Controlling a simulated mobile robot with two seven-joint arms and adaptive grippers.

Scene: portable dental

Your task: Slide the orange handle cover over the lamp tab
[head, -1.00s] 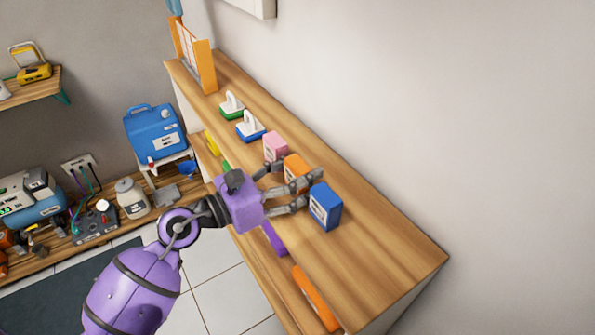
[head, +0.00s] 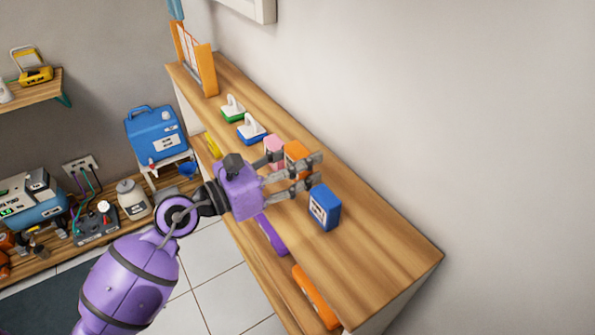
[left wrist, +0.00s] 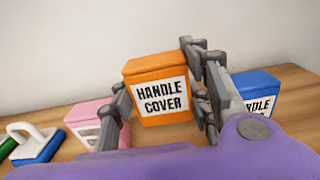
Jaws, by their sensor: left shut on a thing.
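The orange handle cover (head: 297,152) is a small box with a white label reading "HANDLE COVER". My left gripper (head: 306,171) is shut on it, with fingers on both sides. In the left wrist view the orange cover (left wrist: 156,88) is upright between the fingers, its label facing the camera. It looks slightly higher than the boxes beside it, but its contact with the shelf is hard to judge. I cannot identify the lamp tab with certainty in these views. My right gripper is not in view.
A pink box (head: 273,147) and a blue box (head: 325,208) flank the cover closely on the wooden shelf top (head: 385,245). White-handled pieces with green (head: 232,110) and blue (head: 250,132) bases stand farther back. The shelf's near right end is clear.

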